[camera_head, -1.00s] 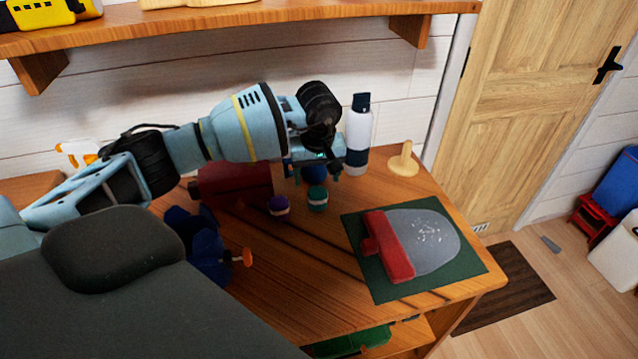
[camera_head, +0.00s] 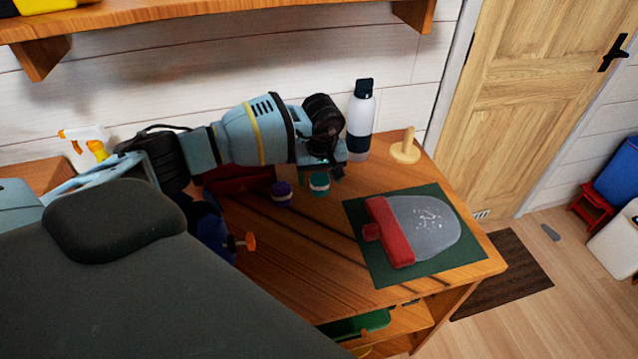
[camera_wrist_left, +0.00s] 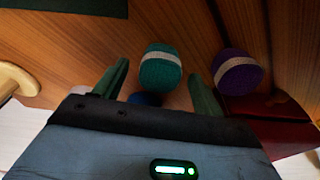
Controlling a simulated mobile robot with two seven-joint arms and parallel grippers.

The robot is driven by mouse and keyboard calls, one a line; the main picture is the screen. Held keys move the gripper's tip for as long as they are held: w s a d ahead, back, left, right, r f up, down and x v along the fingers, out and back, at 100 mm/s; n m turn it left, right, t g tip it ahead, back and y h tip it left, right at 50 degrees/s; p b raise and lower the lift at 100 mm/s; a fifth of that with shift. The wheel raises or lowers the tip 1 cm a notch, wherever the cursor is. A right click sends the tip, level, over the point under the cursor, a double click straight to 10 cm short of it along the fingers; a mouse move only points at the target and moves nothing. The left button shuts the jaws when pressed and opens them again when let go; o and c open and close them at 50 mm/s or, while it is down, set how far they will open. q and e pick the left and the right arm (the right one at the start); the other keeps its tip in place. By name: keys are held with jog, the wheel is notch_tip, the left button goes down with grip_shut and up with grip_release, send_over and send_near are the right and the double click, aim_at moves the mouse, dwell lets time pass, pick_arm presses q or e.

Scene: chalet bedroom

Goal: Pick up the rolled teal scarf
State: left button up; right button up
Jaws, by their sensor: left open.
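The rolled teal scarf (camera_head: 319,184) stands on the wooden desk, with a pale band around it. In the left wrist view the scarf (camera_wrist_left: 161,68) sits ahead of and between the two fingers of my left gripper (camera_wrist_left: 160,85). That gripper is open, and nothing is shut between its fingers. In the head view my left gripper (camera_head: 328,172) is low over the desk, just behind the scarf; its fingertips are partly hidden. My right gripper is not in view.
A purple roll (camera_head: 281,193) stands close left of the scarf, and a dark red box (camera_head: 240,180) lies behind it. A white bottle (camera_head: 360,122) and wooden stand (camera_head: 405,149) are at the back. A green mat (camera_head: 431,268) with a red-and-grey item lies right.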

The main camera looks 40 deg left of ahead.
pick_arm(q)
notch_tip(320, 180, down, 2)
jog(key=shift+w+a, duration=0.15)
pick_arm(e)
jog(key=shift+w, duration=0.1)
pick_arm(q)
jog(key=c, duration=1.1)
jog(key=shift+o, duration=0.2)
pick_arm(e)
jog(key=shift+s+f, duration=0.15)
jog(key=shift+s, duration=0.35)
pick_arm(q)
jog(key=shift+r, duration=0.15)
